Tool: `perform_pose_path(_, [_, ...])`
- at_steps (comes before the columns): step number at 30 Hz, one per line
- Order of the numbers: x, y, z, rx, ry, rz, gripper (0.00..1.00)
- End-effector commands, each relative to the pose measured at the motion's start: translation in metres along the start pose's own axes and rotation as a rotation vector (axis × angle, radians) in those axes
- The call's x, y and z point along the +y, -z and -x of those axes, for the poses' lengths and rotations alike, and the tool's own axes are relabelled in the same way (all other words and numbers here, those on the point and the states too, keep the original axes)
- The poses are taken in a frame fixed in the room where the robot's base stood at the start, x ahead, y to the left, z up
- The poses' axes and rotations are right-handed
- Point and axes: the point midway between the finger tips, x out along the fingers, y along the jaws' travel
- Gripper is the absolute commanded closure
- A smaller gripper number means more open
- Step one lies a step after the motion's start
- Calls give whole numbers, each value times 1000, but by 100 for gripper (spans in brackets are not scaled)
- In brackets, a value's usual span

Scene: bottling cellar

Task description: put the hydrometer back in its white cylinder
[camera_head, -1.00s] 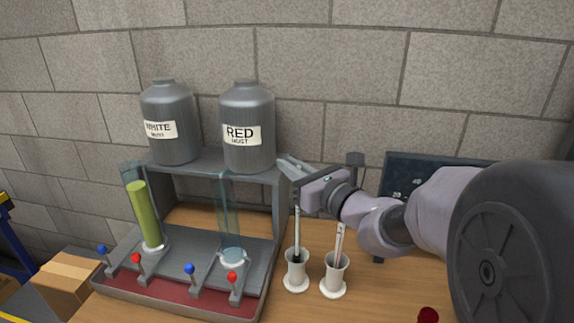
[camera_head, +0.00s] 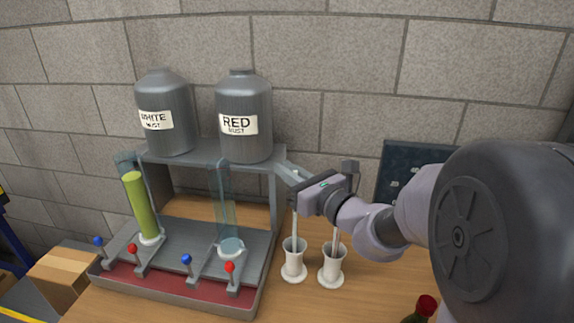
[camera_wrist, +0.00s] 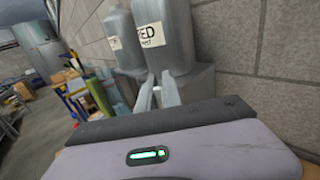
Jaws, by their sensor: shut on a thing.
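The hydrometer (camera_head: 295,222) is a thin pale upright stem. My gripper (camera_head: 287,172) reaches in from the right and is shut on its upper part. Its lower end is at the mouth of the left white cylinder (camera_head: 293,270), seemingly inside the rim; how deep, I cannot tell. In the wrist view, my gripper's fingers (camera_wrist: 157,92) point toward the grey stand, and the hydrometer cannot be made out there.
A second white cylinder (camera_head: 332,272), holding another thin stem (camera_head: 336,240), stands close on the right. The grey stand (camera_head: 190,155) with two must tanks is behind and left. Levers (camera_head: 187,262) line its front. A red-topped bottle (camera_head: 424,306) is at front right.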

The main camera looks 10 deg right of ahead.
Motion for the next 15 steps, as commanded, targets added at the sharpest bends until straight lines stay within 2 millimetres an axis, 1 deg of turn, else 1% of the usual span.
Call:
perform_pose_path(6, [0, 10, 0, 0, 1, -1, 100])
perform_pose_path(13, [0, 11, 0, 0, 1, 0, 100])
perform_pose_path(14, [0, 11, 0, 0, 1, 0, 89])
perform_pose_path(15, [0, 11, 0, 0, 1, 0, 81])
